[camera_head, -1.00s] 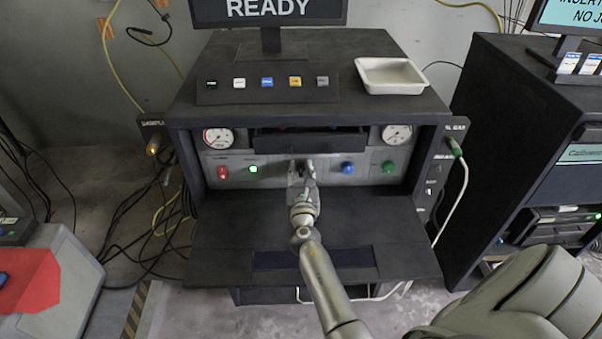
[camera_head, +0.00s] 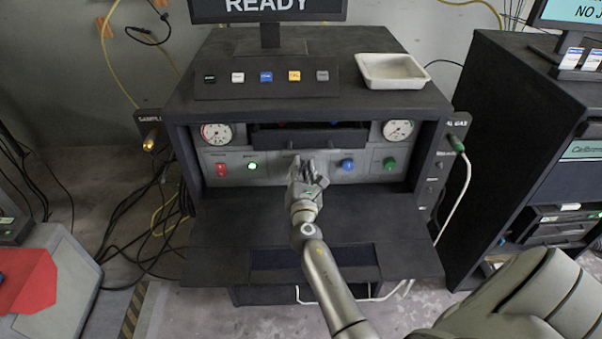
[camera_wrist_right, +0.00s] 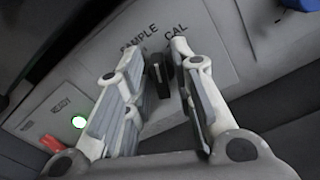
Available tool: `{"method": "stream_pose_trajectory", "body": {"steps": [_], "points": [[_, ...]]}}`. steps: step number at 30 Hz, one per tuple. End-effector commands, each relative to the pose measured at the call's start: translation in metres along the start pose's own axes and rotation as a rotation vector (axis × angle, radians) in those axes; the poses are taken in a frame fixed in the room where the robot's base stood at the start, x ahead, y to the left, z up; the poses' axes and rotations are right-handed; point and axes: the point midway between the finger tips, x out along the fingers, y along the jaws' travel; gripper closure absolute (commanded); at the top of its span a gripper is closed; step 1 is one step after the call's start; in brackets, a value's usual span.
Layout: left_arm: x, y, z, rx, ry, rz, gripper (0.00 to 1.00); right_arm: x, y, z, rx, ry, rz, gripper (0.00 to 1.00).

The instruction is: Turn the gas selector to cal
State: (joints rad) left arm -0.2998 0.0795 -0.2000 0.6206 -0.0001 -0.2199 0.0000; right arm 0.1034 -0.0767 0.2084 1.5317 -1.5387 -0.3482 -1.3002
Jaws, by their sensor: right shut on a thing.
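The gas selector is a small black knob (camera_wrist_right: 157,77) on the grey front panel, with the printed words SAMPLE and CAL beside it in the right wrist view. My right gripper (camera_head: 309,170) reaches the panel's middle in the head view and hides the knob there. The exact direction the knob points is hard to tell between the fingers. My left gripper is not in view.
A red switch (camera_head: 221,170) and lit green button (camera_head: 253,166) are left of the gripper; a blue knob (camera_head: 347,165) and green knob (camera_head: 389,163) are right. A dark drawer (camera_head: 310,137) overhangs the panel. A dark shelf (camera_head: 225,222) lies below.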

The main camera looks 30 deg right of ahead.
Motion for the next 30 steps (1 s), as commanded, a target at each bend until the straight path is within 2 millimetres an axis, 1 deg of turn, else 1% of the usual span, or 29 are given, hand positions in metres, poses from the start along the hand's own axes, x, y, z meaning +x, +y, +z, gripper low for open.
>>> {"method": "stream_pose_trajectory", "body": {"steps": [1, 3, 9, 15, 22, 30], "points": [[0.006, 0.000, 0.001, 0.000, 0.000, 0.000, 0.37, 0.000, -0.002, -0.003, 0.042, 0.000, 0.000, 1.00], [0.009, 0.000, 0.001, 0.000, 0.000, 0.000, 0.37, 0.000, -0.002, -0.003, 0.104, 0.000, 0.001, 1.00], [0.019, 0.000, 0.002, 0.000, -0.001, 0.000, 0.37, 0.000, -0.003, -0.003, 0.263, 0.000, 0.001, 1.00], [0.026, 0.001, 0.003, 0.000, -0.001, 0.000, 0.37, 0.000, -0.003, -0.002, 0.381, 0.000, -0.001, 1.00], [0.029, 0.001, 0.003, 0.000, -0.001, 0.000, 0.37, 0.000, -0.004, -0.002, 0.458, 0.000, -0.001, 1.00], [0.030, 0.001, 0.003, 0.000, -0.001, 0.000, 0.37, 0.000, -0.003, -0.001, 0.483, 0.001, -0.001, 1.00]]}}
